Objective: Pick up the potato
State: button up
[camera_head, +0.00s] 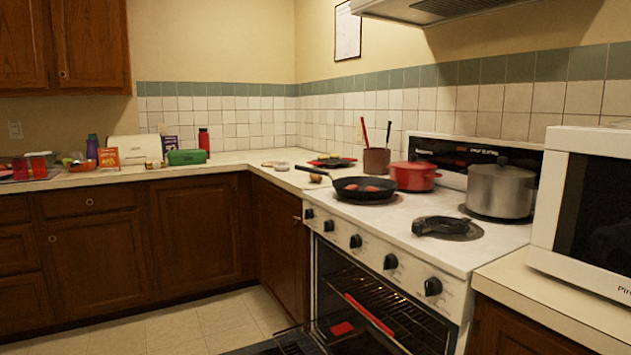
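A small brown rounded object (316,178), which looks like the potato, lies on the counter just left of the stove. It sits beside the handle of the black frying pan (350,194), near the counter's front edge. It is small in the picture, so its details are hard to make out. My gripper is not in view.
The frying pan holds red pieces. A red pot (414,177), a steel pot (500,190) and a black item (446,227) are on the stove. The oven door is open below. A utensil crock (376,161) and a plate (332,162) stand behind the pan.

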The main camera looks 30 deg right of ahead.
aim_at(314, 177)
jog(key=u, duration=1.95)
jog(key=i, duration=2.25)
jog(key=z, duration=1.8)
jog(key=i, duration=2.45)
jog(key=z, duration=0.8)
